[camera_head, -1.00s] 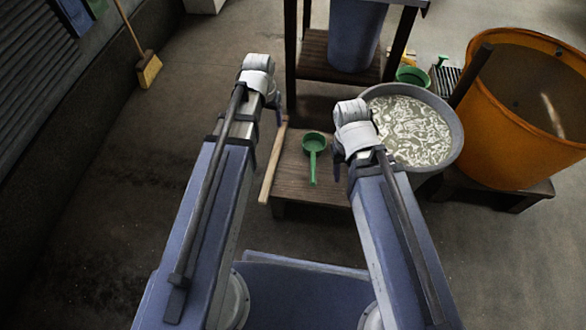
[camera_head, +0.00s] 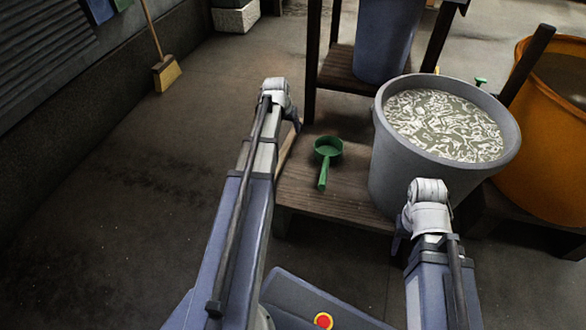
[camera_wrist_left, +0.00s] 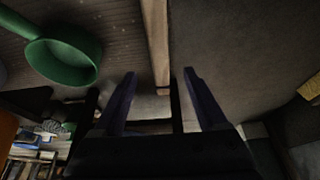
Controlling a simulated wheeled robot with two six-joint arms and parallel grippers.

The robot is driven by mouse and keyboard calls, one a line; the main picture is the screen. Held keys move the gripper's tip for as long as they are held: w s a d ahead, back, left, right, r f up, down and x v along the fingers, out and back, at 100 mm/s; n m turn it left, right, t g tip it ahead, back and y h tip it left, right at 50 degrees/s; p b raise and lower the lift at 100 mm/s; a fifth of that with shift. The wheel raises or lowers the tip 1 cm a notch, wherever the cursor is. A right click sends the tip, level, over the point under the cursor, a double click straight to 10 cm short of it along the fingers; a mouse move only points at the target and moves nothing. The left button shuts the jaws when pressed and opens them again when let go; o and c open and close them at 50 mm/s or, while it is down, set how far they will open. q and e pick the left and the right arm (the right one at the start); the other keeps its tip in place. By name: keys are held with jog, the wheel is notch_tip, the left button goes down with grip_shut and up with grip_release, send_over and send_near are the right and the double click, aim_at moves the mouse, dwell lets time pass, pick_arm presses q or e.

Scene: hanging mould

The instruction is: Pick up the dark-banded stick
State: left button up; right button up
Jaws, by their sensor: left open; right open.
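A pale wooden stick (camera_head: 286,150) lies along the left edge of the low wooden platform, partly hidden by my left arm. No dark band can be made out on it. In the left wrist view the stick (camera_wrist_left: 156,45) runs down from the top edge, and its near end appears between the fingers. My left gripper (camera_head: 292,122) is open over the stick; it also shows in the left wrist view (camera_wrist_left: 159,76) with nothing gripped. My right gripper (camera_head: 398,240) is in front of the grey tub, its fingers mostly hidden.
A green ladle (camera_head: 328,148) lies on the platform (camera_head: 340,203) right of the stick. A grey tub (camera_head: 400,172) of pale strips in liquid stands on the right, near an orange tub (camera_head: 535,175). A broom (camera_head: 166,73) leans at the left wall. The left floor is clear.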

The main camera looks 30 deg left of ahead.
aim_at(291, 136)
pick_arm(q)
jog(key=shift+w+f, duration=0.1)
jog(key=shift+b+x, duration=1.2)
jog(key=shift+x, duration=0.15)
jog(key=shift+f, duration=0.1)
jog(key=b+x, duration=0.5)
grip_shut()
